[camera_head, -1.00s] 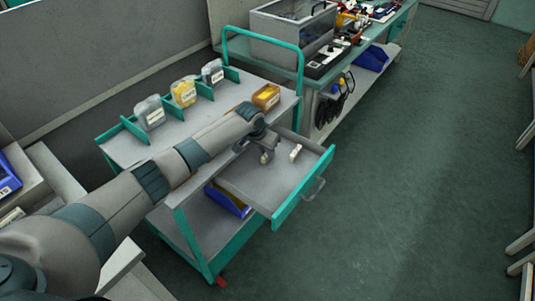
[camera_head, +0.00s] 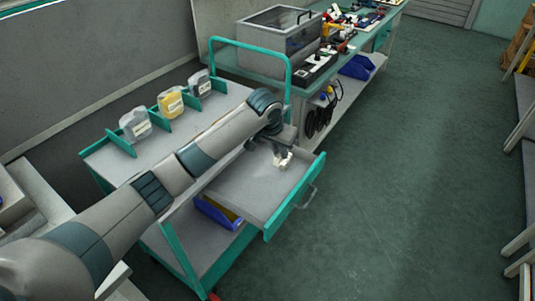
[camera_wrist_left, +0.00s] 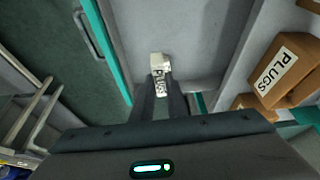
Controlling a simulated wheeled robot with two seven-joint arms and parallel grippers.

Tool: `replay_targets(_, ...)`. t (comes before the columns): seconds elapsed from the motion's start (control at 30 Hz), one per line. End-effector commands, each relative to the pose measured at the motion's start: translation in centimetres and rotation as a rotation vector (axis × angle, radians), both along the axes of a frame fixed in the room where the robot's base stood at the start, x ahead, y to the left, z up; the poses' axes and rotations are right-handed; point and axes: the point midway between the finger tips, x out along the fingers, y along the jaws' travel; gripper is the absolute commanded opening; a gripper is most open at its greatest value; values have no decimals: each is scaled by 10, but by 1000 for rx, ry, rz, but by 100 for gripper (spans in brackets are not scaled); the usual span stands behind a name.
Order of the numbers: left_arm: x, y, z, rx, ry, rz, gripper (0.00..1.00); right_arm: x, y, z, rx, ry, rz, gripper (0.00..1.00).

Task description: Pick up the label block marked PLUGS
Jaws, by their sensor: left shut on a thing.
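The small white label block (camera_head: 287,159) is in the open drawer (camera_head: 249,196) of the cart. In the left wrist view the block (camera_wrist_left: 159,61) shows between my fingertips, with the letters PLUGS partly visible on its face. My left gripper (camera_head: 281,160) points down into the drawer and is shut on the block; the fingers hide part of it. I cannot tell whether the block still touches the drawer floor. My right gripper is not in view.
An orange-brown box marked PLUGS (camera_wrist_left: 284,70) stands beside the drawer in the wrist view. Containers (camera_head: 135,124) stand between teal dividers on the cart top. A blue bin (camera_head: 218,212) sits on the lower shelf.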

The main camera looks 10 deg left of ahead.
Motion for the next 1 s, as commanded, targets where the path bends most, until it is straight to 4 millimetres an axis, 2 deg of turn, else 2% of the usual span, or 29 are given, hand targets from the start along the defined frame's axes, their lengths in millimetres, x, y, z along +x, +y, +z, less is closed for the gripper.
replay_targets(0.1,-4,-13,7,0,-1,-2,0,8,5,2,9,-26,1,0)
replay_targets(0.3,-8,-22,14,0,0,-1,0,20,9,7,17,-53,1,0)
replay_targets(0.83,-8,-22,14,1,0,0,0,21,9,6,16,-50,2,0)
replay_targets(1.0,-12,-17,27,1,-5,15,0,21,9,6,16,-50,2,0)
